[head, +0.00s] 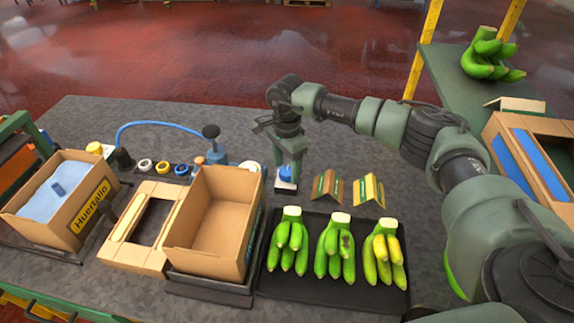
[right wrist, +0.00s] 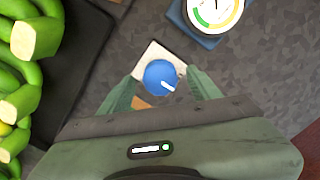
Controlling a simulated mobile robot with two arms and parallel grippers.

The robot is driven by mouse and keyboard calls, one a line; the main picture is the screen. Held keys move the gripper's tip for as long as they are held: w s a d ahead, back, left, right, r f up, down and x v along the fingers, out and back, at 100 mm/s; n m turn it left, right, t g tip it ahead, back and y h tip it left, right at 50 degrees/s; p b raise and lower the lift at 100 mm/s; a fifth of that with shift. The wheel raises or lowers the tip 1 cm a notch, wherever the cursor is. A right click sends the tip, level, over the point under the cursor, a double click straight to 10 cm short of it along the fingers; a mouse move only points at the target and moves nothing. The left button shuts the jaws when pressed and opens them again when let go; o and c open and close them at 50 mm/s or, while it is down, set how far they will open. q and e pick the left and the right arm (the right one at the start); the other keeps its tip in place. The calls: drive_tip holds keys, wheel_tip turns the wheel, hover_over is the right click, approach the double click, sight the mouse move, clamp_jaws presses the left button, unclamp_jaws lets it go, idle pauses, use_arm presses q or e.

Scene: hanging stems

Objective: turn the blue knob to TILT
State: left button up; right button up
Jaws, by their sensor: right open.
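The blue knob (head: 285,173) sits on a small pale plate (head: 285,186) on the grey table, behind the banana mat. In the right wrist view the knob (right wrist: 158,78) is round, with a white pointer mark toward the lower right of the picture. No TILT lettering is readable. My right gripper (head: 288,157) points down over the knob. In the right wrist view its two green fingers (right wrist: 162,80) are apart, one on each side of the knob. Whether they touch it cannot be told. My left gripper is not in view.
A dial gauge (right wrist: 215,12) stands close to the knob. An open cardboard box (head: 215,220) is left of it. Several green banana bunches lie on a black mat (head: 315,297) in front. Two small folded cards (head: 327,187) stand to the right.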

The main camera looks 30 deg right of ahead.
drive_tip(key=shift+f, duration=0.4)
clamp_jaws()
drive_tip(key=c, duration=1.4)
unclamp_jaws()
